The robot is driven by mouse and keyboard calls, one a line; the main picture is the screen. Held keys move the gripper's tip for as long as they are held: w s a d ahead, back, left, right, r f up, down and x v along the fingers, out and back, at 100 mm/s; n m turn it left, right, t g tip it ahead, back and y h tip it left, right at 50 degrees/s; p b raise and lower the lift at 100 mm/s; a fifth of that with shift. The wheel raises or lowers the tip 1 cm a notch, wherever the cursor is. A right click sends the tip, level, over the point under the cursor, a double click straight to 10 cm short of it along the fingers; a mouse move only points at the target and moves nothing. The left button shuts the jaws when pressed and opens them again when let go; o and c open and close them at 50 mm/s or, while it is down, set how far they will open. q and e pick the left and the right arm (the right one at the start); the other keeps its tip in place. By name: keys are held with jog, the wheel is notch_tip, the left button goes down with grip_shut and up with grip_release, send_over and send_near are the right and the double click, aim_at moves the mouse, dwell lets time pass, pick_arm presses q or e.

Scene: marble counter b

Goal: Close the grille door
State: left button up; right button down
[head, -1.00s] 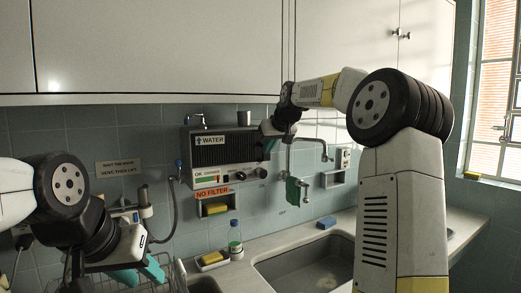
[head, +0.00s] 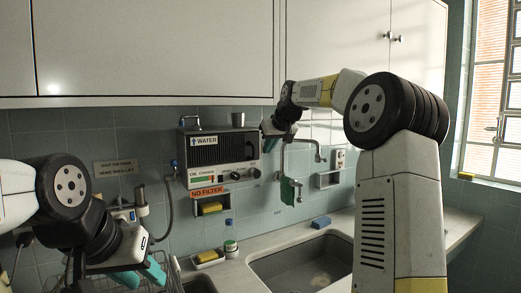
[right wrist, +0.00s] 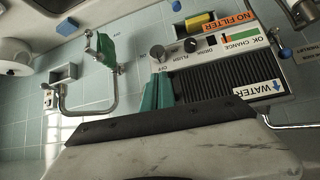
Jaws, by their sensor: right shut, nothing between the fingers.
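The grille door (head: 235,147) is the dark slatted panel on the front of the wall-mounted water unit (head: 185,160). It looks nearly flush with the unit's front; I cannot tell if a small gap remains. In the right wrist view the grille (right wrist: 215,87) appears upside down, beside the fingers. My right gripper (head: 269,143) is shut and empty at the unit's right side. Its teal fingers (right wrist: 157,93) lie together close to the grille's edge; contact is unclear. My left gripper (head: 140,275) is at the lower left, its teal fingers apart, away from the unit.
A curved wall tap (head: 303,143) with a green cloth (head: 288,190) is right of the unit. A sink (head: 300,266), a bottle (head: 230,238) and a sponge (head: 206,256) are below. White cabinets (head: 150,50) hang above.

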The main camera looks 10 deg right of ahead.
jog(key=d+v, duration=0.1)
jog(key=v, duration=0.8)
jog(key=s+a+f+m+g, duration=0.1)
jog(key=s+f, duration=0.6)
jog(key=s, duration=0.5)
jog(key=s+a+f+g, duration=0.1)
jog(key=s+a+f, duration=0.1)
jog(key=s+f, duration=0.5)
jog(key=s+a+f+m, duration=0.1)
jog(key=s+f, duration=0.6)
jog(key=s, duration=0.9)
jog(key=shift+s+a+f+m+g, duration=0.15)
jog(key=shift+s+f+m+g, duration=0.15)
jog(key=shift+s+g, duration=0.1)
